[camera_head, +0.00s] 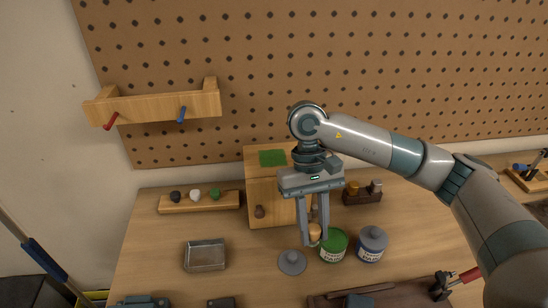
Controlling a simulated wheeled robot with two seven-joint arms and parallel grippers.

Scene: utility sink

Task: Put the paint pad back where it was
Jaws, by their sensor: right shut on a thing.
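My right gripper (314,242) points down with its fingers shut on a small tan, rounded thing (315,232), which may be the paint pad's handle. Any pad below it is not clear to see. The held thing is at the left edge of an open can of green paint (334,246); I cannot tell whether they touch. A flat green square (272,158) lies on top of a wooden box (268,190) behind the gripper. My left gripper is not clearly in view.
A grey knobbed lid (292,262) lies left of the green can. A lidded grey-blue can (372,240) stands to its right. A metal tray (205,256), a wooden rack of knobs (199,202) and a wall shelf (155,108) are left. The bench between tray and lid is clear.

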